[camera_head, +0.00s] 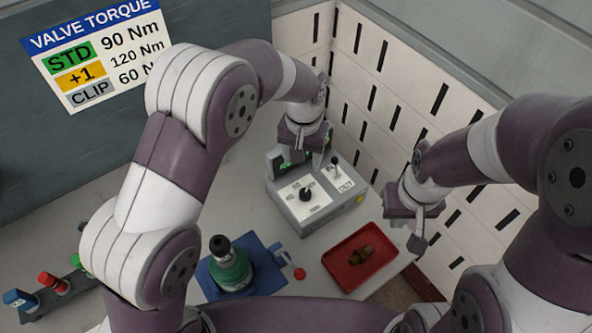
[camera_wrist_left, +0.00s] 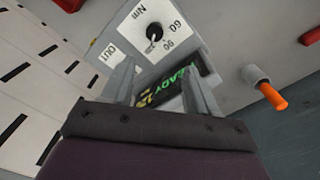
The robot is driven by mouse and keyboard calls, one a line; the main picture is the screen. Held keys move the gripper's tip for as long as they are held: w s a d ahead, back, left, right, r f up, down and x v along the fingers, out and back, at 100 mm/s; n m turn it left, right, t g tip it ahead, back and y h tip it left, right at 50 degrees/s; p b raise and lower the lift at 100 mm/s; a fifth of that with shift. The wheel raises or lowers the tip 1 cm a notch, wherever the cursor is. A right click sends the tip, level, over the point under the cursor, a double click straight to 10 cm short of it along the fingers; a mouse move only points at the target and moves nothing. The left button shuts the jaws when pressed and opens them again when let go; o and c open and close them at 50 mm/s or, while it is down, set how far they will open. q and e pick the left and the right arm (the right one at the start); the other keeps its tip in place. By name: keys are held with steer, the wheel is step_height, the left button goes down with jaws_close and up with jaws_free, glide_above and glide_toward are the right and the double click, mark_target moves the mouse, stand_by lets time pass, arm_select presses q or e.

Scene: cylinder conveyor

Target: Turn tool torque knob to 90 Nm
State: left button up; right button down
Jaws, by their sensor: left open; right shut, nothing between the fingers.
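The grey tool controller box (camera_head: 328,212) stands on the table, with a black torque knob (camera_head: 306,194) on a white dial plate. In the left wrist view the knob (camera_wrist_left: 154,32) sits beyond the fingertips, with number marks and "Nm" around it. I cannot tell which mark its pointer faces. A lit display (camera_wrist_left: 180,92) with green and yellow text shows between the fingers. My left gripper (camera_head: 293,158) is open and empty above the display end of the box; its fingers show in the wrist view (camera_wrist_left: 158,72). My right gripper (camera_head: 417,242) is shut and empty, right of the box.
A toggle lever (camera_head: 335,162) marked OUT stands on the box beside the dial. A green cylinder (camera_head: 232,272) sits on a blue fixture (camera_head: 268,262). The wall sign (camera_head: 100,50) reads STD 90 Nm.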

arm_select(q)
steer(key=p, duration=0.2)
glide_above(306, 192)
steer(key=f, duration=0.5)
steer(key=shift+s+d, duration=0.25)
steer(key=shift+s, duration=0.1)
steer(key=f, duration=0.2)
steer(key=f+p, duration=0.1)
steer(key=f, duration=0.1)
steer(key=w+a+f+p, duration=0.1)
steer(key=f, duration=0.1)
steer(key=shift+f, duration=0.25)
steer(key=shift+s+f, duration=0.1)
steer(key=shift+f, duration=0.1)
steer(key=shift+s+d, duration=0.15)
steer(key=shift+d, duration=0.15)
steer(key=shift+a+f, duration=0.1)
steer(key=shift+a, duration=0.1)
steer(key=c, duration=0.9)
steer(key=shift+d, duration=0.1)
steer(key=shift+c, duration=0.7)
arm_select(e)
steer(key=r, duration=0.1)
steer(key=d+r, duration=0.1)
steer(key=r, duration=0.2)
steer(key=shift+s+d, duration=0.15)
steer(key=shift+s, duration=0.25)
